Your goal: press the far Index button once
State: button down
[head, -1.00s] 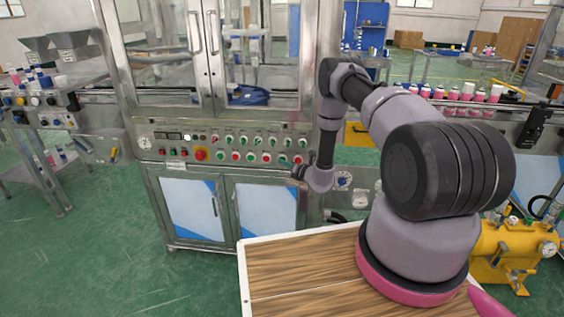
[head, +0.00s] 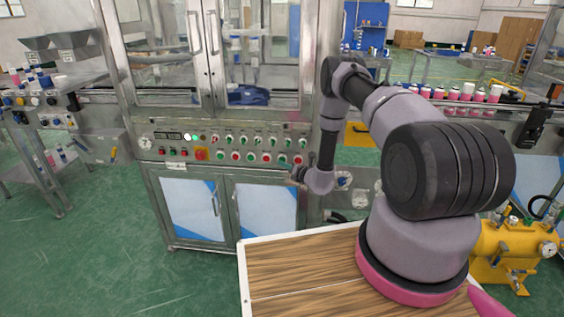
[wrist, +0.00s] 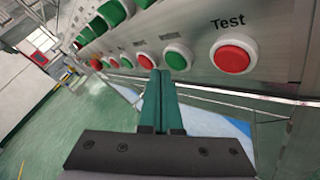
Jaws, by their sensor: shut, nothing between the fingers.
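The control panel (head: 220,145) carries a lower row of alternating red and green buttons under green switches. In the wrist view, my gripper (wrist: 160,72) is shut and empty. Its fingertips appear just below the gap between a small red button (wrist: 146,61) and a green button (wrist: 177,57); whether they touch the panel I cannot tell. A red button (wrist: 233,55) labelled Test is at the right. The other labels are too small to read, so I cannot tell which button is the far Index one. In the head view, my gripper (head: 293,182) is by the panel's lower right.
Cabinet doors (head: 230,205) are below the panel and glass doors (head: 215,60) above. A conveyor with pink cans (head: 465,92) runs at the right.

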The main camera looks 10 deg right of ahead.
jog(key=shift+s, duration=0.1)
jog(key=s, duration=0.1)
jog(key=s+a, duration=0.1)
jog(key=s, duration=0.2)
jog(key=shift+s+a, duration=0.3)
dwell(0.7)
